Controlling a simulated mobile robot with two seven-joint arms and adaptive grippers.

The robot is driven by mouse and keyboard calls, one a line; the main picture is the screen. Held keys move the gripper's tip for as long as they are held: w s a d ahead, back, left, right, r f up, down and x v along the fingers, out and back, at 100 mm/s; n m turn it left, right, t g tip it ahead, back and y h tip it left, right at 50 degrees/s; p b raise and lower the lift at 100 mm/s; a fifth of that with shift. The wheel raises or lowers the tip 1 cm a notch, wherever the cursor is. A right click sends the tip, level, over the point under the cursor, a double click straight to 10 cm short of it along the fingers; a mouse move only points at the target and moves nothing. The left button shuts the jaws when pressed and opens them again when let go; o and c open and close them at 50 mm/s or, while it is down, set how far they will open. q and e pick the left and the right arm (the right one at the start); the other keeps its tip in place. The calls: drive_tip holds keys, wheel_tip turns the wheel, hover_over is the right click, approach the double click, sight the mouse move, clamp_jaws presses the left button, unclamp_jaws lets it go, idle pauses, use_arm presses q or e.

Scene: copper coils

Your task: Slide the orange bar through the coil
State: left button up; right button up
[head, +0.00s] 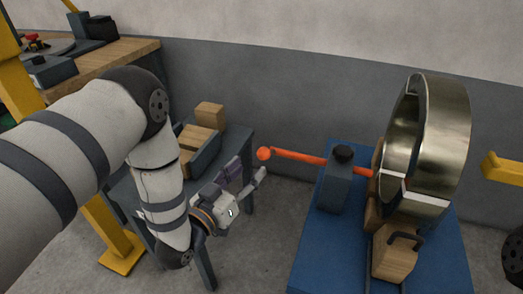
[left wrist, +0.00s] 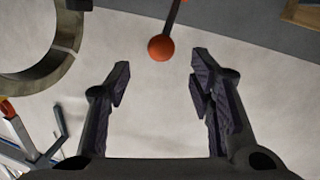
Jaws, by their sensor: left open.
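The orange bar (head: 300,158) has a ball on its left end and runs through a dark upright block (head: 338,182) toward the coil. Its right end shows orange close to the coil's left side; I cannot tell whether it enters the opening. The coil (head: 452,140) is a large metallic ring standing on wooden blocks. My left gripper (head: 249,178) is open and empty, just left of and below the ball. In the left wrist view, the orange ball (left wrist: 161,47) lies just beyond the gap between the open fingertips (left wrist: 160,72). My right gripper is out of view.
A blue table (head: 330,250) carries the block and coil. Left of it, a dark-legged stand holds wooden blocks (head: 203,138) behind my left arm. A wooden bench (head: 110,62) is at the upper left. Open floor lies between the stand and blue table.

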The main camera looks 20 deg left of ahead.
sight(260, 157)
use_arm(q)
drive_tip(key=x, duration=0.8)
drive_tip(key=shift+w+f+b, duration=0.1)
drive_tip(key=shift+b, duration=0.25)
clamp_jaws()
